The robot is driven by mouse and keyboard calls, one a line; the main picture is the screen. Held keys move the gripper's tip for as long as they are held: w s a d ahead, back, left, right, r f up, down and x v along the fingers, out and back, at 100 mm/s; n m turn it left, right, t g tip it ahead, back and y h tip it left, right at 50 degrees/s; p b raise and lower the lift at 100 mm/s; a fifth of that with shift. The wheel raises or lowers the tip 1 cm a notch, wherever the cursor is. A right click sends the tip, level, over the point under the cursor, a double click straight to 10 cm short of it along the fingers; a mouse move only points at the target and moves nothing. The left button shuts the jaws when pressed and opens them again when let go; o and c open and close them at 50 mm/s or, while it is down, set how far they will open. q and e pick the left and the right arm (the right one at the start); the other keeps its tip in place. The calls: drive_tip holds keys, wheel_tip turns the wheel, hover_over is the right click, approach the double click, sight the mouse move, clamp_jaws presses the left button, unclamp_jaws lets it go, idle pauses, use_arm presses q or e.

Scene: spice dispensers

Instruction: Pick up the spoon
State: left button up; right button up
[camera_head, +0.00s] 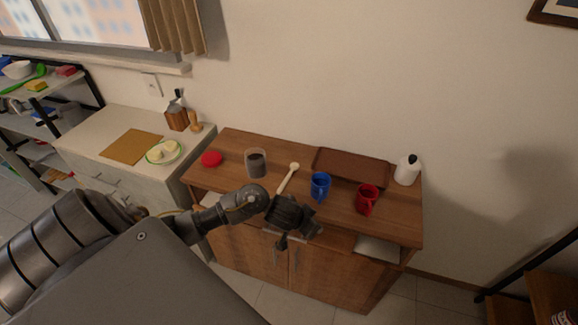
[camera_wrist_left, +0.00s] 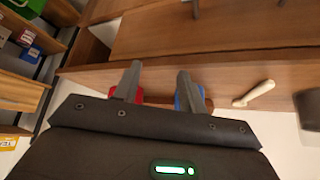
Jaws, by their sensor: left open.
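The spoon (camera_head: 288,177) is pale and wooden. It lies on the brown wooden cabinet top between the glass of dark contents (camera_head: 257,164) and the blue mug (camera_head: 320,186). In the left wrist view the spoon (camera_wrist_left: 254,93) is right of the fingers, clear of them. My left gripper (camera_head: 298,236) is at the cabinet's front edge, nearer to me than the spoon and apart from it. Its two fingers (camera_wrist_left: 159,72) are spread with nothing held between them. My right gripper is not in view.
A red mug (camera_head: 366,199), a brown tray (camera_head: 352,167), a white bottle (camera_head: 407,170) and a red lid-like disc (camera_head: 211,158) share the cabinet top (camera_head: 225,180). The mugs are right of the spoon. Left is a white counter with a plate (camera_head: 164,152).

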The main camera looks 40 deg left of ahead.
use_arm(q)
drive_tip(key=shift+n+g+y, duration=0.4)
drive_tip(key=shift+n+y, duration=0.2)
drive_tip(key=shift+n, duration=0.3)
drive_tip(key=w+a+r, duration=0.1)
drive_tip(key=a, duration=0.1)
drive_tip(key=w+a+r, duration=0.1)
drive_tip(key=a+r, duration=0.1)
drive_tip(key=a, duration=0.1)
drive_tip(key=w+a+r, duration=0.1)
drive_tip(key=w+a, duration=0.1)
drive_tip(key=a, duration=0.1)
drive_tip(key=shift+w+a+r, duration=0.1)
drive_tip(key=shift+a+r, duration=0.1)
drive_tip(key=a+r+n+g+y, duration=0.1)
drive_tip(key=a+r+n+g, duration=0.2)
drive_tip(key=a, duration=0.7)
drive_tip(key=t+b, duration=0.1)
drive_tip(key=b, duration=0.1)
approach(283, 185)
drive_tip(key=x, duration=0.2)
drive_tip(key=shift+w+f, duration=0.1)
drive_tip(key=shift+f, duration=0.15)
drive_tip(key=shift+x, duration=2.5)
drive_tip(key=shift+w+a+f, duration=0.15)
drive_tip(key=shift+f, duration=0.25)
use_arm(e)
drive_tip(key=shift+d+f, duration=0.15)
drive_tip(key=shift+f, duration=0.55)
